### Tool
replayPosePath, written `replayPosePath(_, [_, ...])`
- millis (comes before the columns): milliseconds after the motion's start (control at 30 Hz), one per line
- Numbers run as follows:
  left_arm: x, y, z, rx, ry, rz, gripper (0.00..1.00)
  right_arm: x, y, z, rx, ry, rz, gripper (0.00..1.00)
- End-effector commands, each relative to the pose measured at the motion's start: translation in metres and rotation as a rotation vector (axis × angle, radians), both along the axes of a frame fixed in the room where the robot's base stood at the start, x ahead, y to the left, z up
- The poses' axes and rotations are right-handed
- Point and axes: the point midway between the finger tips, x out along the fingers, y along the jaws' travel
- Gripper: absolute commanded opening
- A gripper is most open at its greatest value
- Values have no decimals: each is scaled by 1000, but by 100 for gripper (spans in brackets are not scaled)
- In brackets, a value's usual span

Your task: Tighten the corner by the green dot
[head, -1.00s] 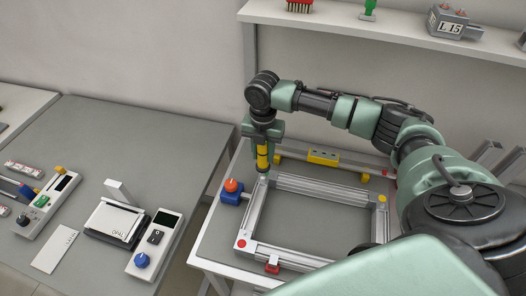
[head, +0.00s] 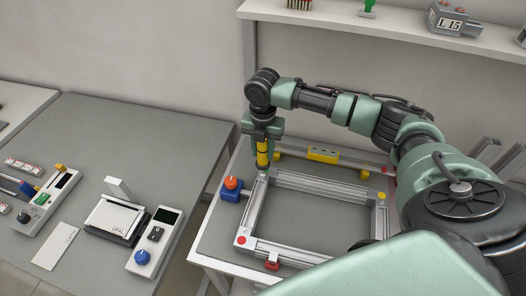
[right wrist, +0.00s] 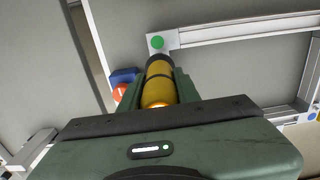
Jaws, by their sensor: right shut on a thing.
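A rectangular frame of silver profiles (head: 322,184) lies on the workbench. Its back-left corner bears the green dot, clear in the right wrist view (right wrist: 157,42); the dot cannot be made out in the head view. My right gripper (head: 262,139) is shut on a yellow driver-like tool with black bands (head: 262,153), also in the right wrist view (right wrist: 159,85). The tool stands roughly upright over that corner, its lower end at or just above it. The tip is hidden, so I cannot tell contact. My left gripper is not in view.
A blue box with an orange knob (head: 231,184) sits close left of that corner. Other corners show a red dot (head: 241,240) and a yellow dot (head: 382,197). A red clamp (head: 272,265) is at the front. A yellow block (head: 323,154) lies behind. Devices fill the left table.

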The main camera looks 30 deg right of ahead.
Motion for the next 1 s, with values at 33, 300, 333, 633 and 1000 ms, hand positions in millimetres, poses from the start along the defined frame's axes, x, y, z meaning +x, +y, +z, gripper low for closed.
replayPosePath(33, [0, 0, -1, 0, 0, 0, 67, -3, 2, -4, 1, 9, 1, 0])
replayPosePath(300, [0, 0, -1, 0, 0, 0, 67, -4, 2, -5, 2, 11, 1, 0])
replayPosePath(333, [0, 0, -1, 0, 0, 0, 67, -4, 2, -5, 2, 11, 1, 0])
replayPosePath(633, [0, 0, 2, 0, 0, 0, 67, -4, 2, 1, 2, 13, 2, 0])
replayPosePath(1000, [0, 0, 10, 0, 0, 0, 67, -1, 1, 27, 2, 3, 1, 0])
